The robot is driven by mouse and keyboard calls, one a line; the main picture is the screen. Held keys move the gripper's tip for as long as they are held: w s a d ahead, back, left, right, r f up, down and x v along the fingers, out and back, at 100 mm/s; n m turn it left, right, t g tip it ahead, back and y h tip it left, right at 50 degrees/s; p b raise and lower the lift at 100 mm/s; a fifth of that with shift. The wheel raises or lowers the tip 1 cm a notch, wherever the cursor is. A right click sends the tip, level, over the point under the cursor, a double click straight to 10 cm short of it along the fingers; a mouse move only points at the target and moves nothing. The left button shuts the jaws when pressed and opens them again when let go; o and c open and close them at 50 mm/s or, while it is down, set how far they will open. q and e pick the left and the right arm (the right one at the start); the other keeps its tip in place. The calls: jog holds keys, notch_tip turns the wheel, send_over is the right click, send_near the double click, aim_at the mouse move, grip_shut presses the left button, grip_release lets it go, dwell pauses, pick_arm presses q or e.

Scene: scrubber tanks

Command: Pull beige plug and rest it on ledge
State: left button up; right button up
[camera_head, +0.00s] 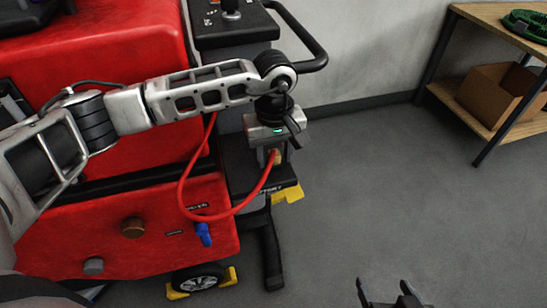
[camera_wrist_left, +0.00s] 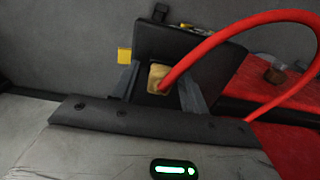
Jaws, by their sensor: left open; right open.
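The beige plug (camera_head: 276,157) is on the end of the red cable (camera_head: 236,213), at the black battery unit to the right of the red machine. In the left wrist view the beige plug (camera_wrist_left: 157,76) sits between my left gripper's two grey fingers, against a black surface. My left gripper (camera_head: 270,160) is open around it; I cannot tell whether the fingers touch it. Whether the plug is seated in a socket is hidden. The black ledge (camera_head: 240,184) with white lettering lies just below. My right gripper (camera_head: 392,291) is open and empty at the bottom edge.
A black handle (camera_head: 308,40) curves above my left wrist. Wooden shelves (camera_head: 505,100) with a box stand at back right. The grey floor between is clear.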

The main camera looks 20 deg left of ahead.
aim_at(274, 153)
pick_arm(q)
jog(key=shift+f+b, duration=0.1)
jog(key=shift+b, duration=0.4)
dwell(0.5)
grip_shut()
jog(key=o, duration=0.6)
grip_release()
notch_tip(274, 153, up, 16)
jog(key=shift+b, duration=0.4)
